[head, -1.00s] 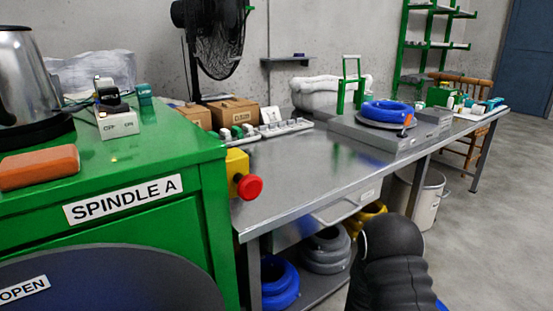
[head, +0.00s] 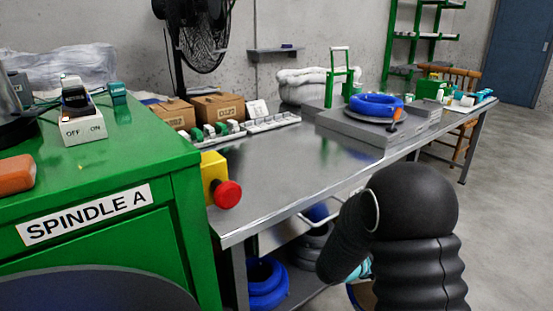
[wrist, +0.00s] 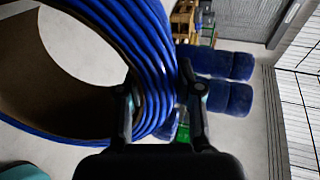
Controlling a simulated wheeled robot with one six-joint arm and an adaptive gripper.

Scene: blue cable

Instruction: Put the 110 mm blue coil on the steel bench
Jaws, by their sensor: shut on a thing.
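In the wrist view my gripper (wrist: 160,88) is shut on the rim of a blue coil (wrist: 105,25). The coil's wound strands pass between the fingers, and its open middle lies to the left. In the head view my dark arm is in front of the bench's near edge and hides most of the gripper and the held coil. The steel bench (head: 265,165) runs from the green cabinet toward the back right, with a bare shiny top in its near and middle part. I cannot read the coil's size.
Another blue coil (head: 377,104) lies on a grey platform on the bench. A red button on a yellow box (head: 214,180) stands at the bench's near left corner. Cardboard boxes (head: 218,106) and white trays line the back. Blue coils (head: 265,280) lie underneath. The green cabinet (head: 110,235) is left.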

